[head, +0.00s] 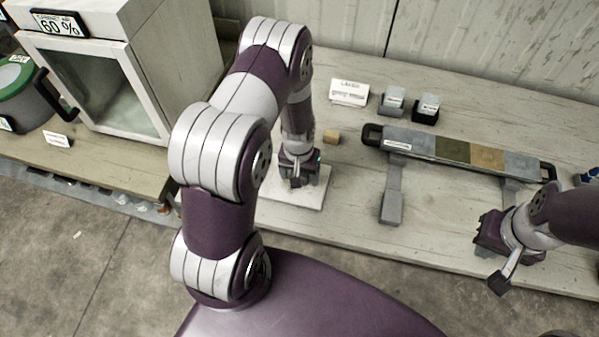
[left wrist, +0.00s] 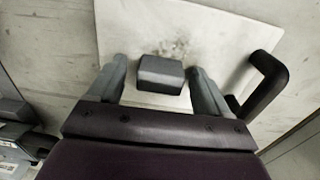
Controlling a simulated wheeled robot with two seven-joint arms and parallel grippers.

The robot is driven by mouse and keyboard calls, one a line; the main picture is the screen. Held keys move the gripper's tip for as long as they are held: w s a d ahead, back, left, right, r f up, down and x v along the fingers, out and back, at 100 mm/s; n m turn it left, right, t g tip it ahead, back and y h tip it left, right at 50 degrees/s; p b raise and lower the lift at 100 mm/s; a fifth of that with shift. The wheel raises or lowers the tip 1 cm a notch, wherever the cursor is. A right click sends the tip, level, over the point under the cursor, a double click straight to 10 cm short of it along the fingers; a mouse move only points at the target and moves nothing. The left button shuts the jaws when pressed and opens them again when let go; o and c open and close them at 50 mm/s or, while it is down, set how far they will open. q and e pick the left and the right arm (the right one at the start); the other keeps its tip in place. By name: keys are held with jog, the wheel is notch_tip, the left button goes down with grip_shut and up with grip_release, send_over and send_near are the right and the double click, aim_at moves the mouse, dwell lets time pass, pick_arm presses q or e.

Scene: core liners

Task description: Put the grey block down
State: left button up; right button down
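The grey block (left wrist: 160,73) sits over the white board (left wrist: 125,25), between the fingers of my left gripper (left wrist: 162,82) in the left wrist view. The fingers are apart, with a visible gap on each side of the block. In the head view my left gripper (head: 299,180) points down over the white board (head: 292,198), and I cannot make out the block there. My right gripper (head: 488,238) is at the right, near the bench's front edge; its fingers are not clear.
A long tray (head: 460,154) with coloured sections lies on stands at right. A small tan block (head: 332,136) lies behind the board. Two small blocks on dark holders (head: 393,98) (head: 428,105) and a white card (head: 349,92) stand behind. A white cabinet (head: 95,85) stands left.

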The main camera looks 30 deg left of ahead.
aim_at(300, 174)
pick_arm(q)
jog(key=shift+r, duration=0.15)
notch_tip(300, 174, up, 12)
jog(key=r+b, duration=0.1)
jog(key=b, duration=0.1)
jog(key=s+d+r+m+t, duration=0.1)
jog(key=s+d+r+m, duration=0.1)
jog(key=s+d+r, duration=0.3)
jog(key=s+r, duration=0.1)
jog(key=s, duration=0.3)
jog(key=shift+d+m, duration=0.15)
jog(key=shift+m, duration=0.25)
jog(key=shift+r, duration=0.15)
